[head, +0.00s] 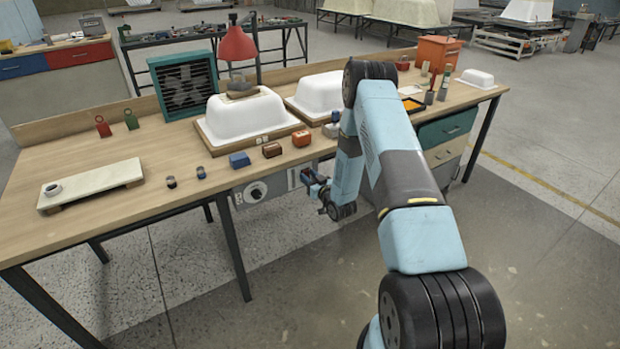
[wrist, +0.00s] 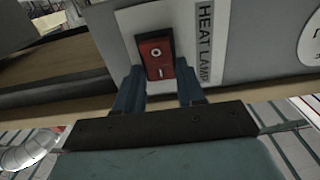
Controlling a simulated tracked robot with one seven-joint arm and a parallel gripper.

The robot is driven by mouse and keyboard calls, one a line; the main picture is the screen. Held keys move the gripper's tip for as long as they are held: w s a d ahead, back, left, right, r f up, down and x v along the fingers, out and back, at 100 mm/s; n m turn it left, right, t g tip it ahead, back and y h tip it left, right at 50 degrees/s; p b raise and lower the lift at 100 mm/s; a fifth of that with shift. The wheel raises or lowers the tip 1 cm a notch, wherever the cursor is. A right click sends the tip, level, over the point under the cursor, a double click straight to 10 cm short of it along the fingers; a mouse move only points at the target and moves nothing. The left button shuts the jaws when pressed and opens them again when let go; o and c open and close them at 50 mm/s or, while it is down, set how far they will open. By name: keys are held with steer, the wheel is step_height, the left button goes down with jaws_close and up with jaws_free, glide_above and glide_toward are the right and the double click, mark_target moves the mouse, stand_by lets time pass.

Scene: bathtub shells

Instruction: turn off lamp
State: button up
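The heat lamp (head: 237,45) has a red shade and hangs over a white tub shell on the bench. A red rocker switch (wrist: 156,55), marked with a circle and a bar, sits on a white plate labelled HEAT LAMP. I cannot tell which side of it is pressed, nor whether the lamp is lit. My gripper (head: 313,184) is at the grey control panel (head: 274,188) under the bench's front edge. In the wrist view, my gripper's (wrist: 160,88) two blue fingers are apart and empty, with the switch ahead between their tips. Contact cannot be told.
A black-and-white dial (head: 256,191) is on the same panel, left of the gripper. The wooden bench (head: 105,155) overhangs the panel. Small blue (head: 239,160), brown and orange blocks lie near its front edge. The floor in front is clear.

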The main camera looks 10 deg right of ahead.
steer(key=c, duration=0.7)
steer(key=shift+o, duration=0.2)
steer(key=shift+s+f+t+y, duration=0.1)
steer(key=shift+f+t+y, duration=0.15)
steer(key=shift+t, duration=0.55)
steer(key=shift+s+f+t+y, duration=0.15)
steer(key=shift+t+y, duration=0.1)
steer(key=shift+t, duration=0.55)
steer(key=shift+w+d, duration=0.1)
steer(key=o, duration=1.1)
steer(key=shift+c, duration=0.2)
steer(key=v, duration=1.4)
steer(key=shift+w, duration=0.1)
